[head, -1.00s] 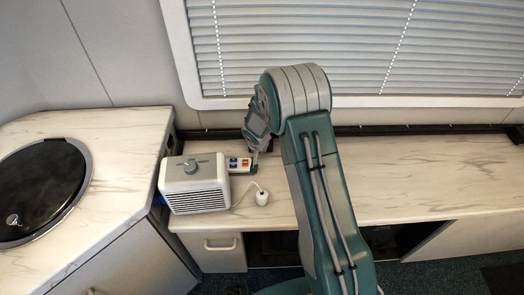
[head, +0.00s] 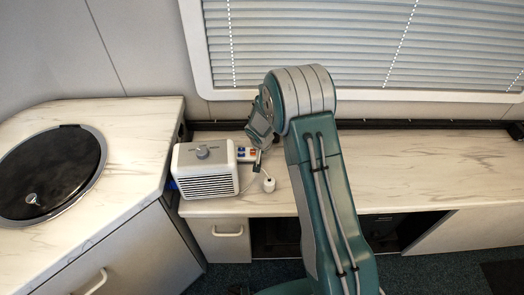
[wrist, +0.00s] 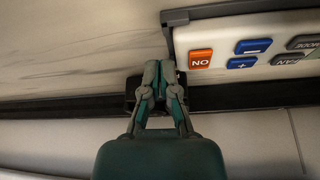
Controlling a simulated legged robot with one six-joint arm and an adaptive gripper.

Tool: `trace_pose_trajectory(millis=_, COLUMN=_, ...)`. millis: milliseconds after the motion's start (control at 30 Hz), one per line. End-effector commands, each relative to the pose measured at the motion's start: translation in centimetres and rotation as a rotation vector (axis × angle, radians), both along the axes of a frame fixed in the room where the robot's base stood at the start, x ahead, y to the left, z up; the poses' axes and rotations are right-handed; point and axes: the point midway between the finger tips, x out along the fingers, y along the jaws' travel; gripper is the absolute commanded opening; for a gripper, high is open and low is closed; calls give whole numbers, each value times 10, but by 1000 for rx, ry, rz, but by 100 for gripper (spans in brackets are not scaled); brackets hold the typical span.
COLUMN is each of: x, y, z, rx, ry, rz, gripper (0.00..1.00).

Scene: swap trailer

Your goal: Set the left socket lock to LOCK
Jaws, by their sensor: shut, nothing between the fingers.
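My gripper (wrist: 161,70) is shut and empty, its fingertips together in the wrist view, in front of a small dark block (wrist: 135,84) by the counter edge strip. I cannot tell if they touch. I cannot make out any LOCK marking or the lock's position.
The white box (head: 205,172) with a grey knob and front grille stands on the marbled counter (head: 420,165). A white plug-like piece (head: 269,185) on a cord lies right of it. A round black lid (head: 50,172) is on the left counter. The right counter is clear.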

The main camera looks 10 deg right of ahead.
Motion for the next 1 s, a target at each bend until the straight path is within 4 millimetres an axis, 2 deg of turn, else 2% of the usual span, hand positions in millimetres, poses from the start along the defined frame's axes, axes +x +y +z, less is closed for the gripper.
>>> trace_pose_trajectory(millis=333, x=-13, y=5, z=39, rx=1, ry=-5, rz=1, gripper=0)
trace_pose_trajectory(millis=600, x=-28, y=12, z=78, rx=1, ry=-6, rz=1, gripper=0)
trace_pose_trajectory(millis=767, x=-32, y=13, z=88, rx=1, ry=-4, rz=0, gripper=0)
trace_pose_trajectory(millis=1000, x=-33, y=12, z=89, rx=1, ry=-2, rz=1, gripper=0)
